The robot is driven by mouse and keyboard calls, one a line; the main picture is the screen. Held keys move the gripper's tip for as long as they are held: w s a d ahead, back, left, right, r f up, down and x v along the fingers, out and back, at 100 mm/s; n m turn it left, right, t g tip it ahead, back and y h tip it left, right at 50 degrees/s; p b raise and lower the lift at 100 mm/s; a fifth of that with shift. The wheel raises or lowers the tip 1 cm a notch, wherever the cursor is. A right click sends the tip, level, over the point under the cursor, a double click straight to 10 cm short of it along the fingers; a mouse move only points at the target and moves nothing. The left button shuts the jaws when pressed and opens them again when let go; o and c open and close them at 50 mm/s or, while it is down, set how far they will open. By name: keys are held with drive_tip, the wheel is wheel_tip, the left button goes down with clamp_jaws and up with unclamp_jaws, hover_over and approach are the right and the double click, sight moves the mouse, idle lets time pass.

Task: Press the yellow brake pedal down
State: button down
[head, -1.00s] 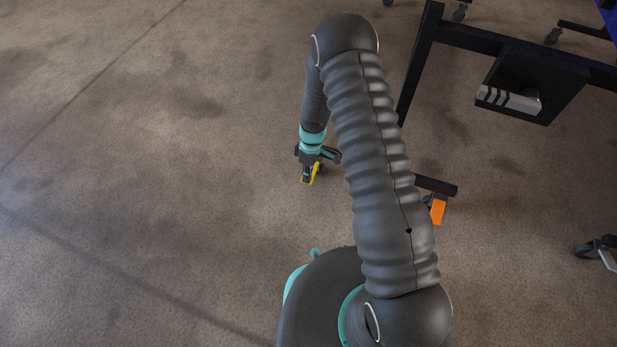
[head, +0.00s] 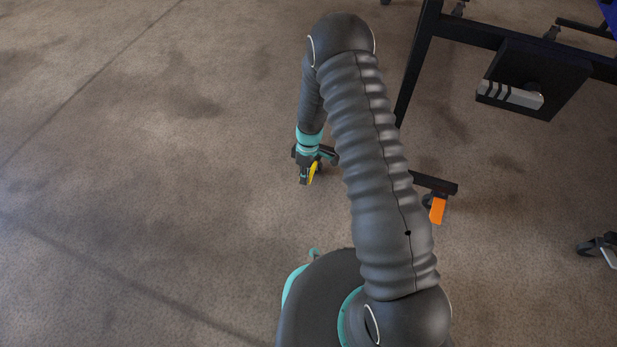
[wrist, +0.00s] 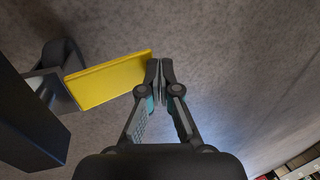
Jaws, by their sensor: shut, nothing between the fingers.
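The yellow brake pedal (wrist: 108,80) is a flat plate on a dark caster at the left of the wrist view. Its right end lies at my gripper's left finger; I cannot tell whether they touch. My gripper (wrist: 160,70) is shut and empty, with both fingertips together. In the head view my gripper (head: 303,179) is low near the floor, and a little of the yellow pedal (head: 315,168) shows just right of it. My wrist hides part of the pedal and its caster there.
A dark wheeled frame (head: 416,60) stands at the right, with a black box (head: 510,108) on it. An orange pedal (head: 438,210) sits on another caster, right of my arm. Another caster (head: 598,247) is at the right edge. The carpet on the left is clear.

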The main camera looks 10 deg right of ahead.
drive_tip(key=s+a+r+p, duration=0.1)
drive_tip(key=s+r+p, duration=0.1)
drive_tip(key=r, duration=1.1)
drive_tip(key=shift+s+a+p, duration=0.35)
drive_tip(key=shift+s+a, duration=0.05)
drive_tip(key=shift+s, duration=0.5)
drive_tip(key=shift+r, duration=0.1)
